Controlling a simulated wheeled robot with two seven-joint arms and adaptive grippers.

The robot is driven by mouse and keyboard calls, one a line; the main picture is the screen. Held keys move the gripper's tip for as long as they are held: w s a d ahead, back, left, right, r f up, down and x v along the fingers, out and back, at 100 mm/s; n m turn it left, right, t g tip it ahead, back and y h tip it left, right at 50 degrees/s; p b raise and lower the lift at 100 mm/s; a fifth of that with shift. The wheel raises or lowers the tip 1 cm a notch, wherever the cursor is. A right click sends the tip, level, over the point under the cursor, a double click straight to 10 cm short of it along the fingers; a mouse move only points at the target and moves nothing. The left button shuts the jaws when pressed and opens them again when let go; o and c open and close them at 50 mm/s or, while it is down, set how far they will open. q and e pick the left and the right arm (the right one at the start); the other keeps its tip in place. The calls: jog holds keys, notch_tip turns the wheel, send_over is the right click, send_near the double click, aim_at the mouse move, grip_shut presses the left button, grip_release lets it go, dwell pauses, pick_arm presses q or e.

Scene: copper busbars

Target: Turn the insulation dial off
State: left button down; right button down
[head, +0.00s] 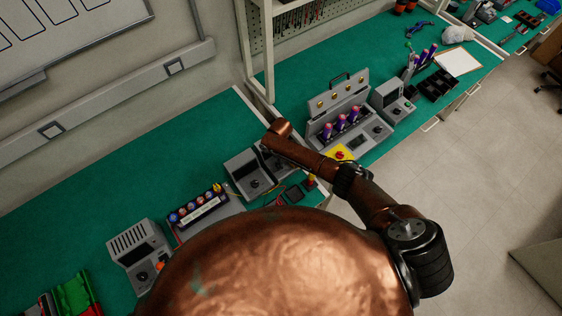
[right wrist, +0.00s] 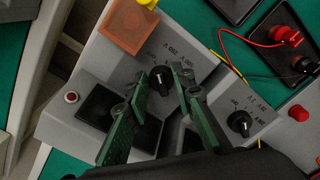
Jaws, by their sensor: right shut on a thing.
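In the right wrist view, a grey instrument panel carries a black dial (right wrist: 160,80) with small printed markings around it; they are too small to read surely. My right gripper (right wrist: 163,73) has its two green fingers on either side of this dial and is shut on it. The dial's pointer direction is hard to tell. My left gripper is not in view.
An orange square (right wrist: 128,25), a dark screen and a small red button (right wrist: 71,97) are on the panel. A red plug (right wrist: 287,36) with a lead is at upper right. A battery tray (head: 200,210) stands left of the instrument, a larger grey test station (head: 340,110) right.

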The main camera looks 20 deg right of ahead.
jog(key=shift+w+d+n, duration=0.1)
jog(key=shift+w+n, duration=0.05)
jog(key=shift+n, duration=0.55)
jog(key=shift+r, duration=0.1)
jog(key=c, duration=1.7)
grip_release()
jog(key=shift+o, duration=0.2)
notch_tip(320, 180, up, 12)
